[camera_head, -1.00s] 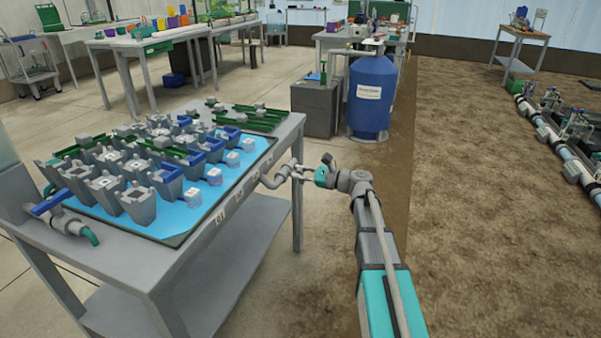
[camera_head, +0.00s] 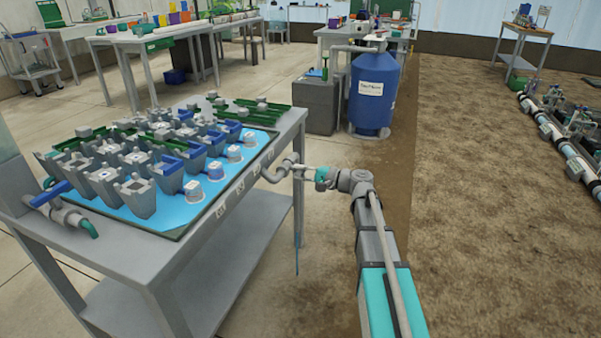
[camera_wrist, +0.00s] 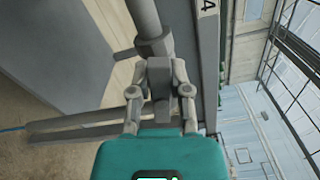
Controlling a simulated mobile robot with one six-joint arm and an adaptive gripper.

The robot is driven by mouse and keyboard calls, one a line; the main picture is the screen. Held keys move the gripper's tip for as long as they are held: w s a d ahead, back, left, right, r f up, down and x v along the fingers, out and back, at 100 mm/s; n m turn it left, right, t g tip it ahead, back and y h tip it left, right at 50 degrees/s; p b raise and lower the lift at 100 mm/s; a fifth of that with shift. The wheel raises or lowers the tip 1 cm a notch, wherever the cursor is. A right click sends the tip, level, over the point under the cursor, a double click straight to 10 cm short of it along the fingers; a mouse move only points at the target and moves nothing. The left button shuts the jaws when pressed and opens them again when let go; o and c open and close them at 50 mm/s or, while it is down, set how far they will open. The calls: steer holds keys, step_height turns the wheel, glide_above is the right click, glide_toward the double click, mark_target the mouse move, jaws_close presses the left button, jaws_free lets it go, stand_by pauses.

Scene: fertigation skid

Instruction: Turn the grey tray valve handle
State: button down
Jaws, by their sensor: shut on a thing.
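The grey tray valve (camera_head: 284,171) sits on a bent grey pipe at the right end of the tray table. In the wrist view its grey handle (camera_wrist: 159,88) lies between my two fingers, below a grey pipe (camera_wrist: 146,18). My gripper (camera_head: 304,172) reaches it from the right and is shut on the handle; it also shows in the wrist view (camera_wrist: 160,75). A thin blue stream (camera_head: 297,262) hangs below the valve, beside the table leg. The fingers partly cover the handle, so its exact angle is hard to tell.
The grey table (camera_head: 150,262) carries a blue tray with several grey, blue and green pots. Another valve with a blue handle (camera_head: 48,194) is at its left end. A blue tank (camera_head: 372,95) stands behind. Bare soil (camera_head: 490,220) lies open to the right.

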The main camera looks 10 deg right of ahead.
steer(key=shift+s+f+n, duration=0.1)
steer(key=shift+f+n, duration=0.15)
steer(key=shift+n, duration=0.85)
steer(key=c, duration=0.6)
jaws_free()
steer(key=shift+o, duration=0.2)
steer(key=v, duration=1.2)
steer(key=shift+a, duration=0.1)
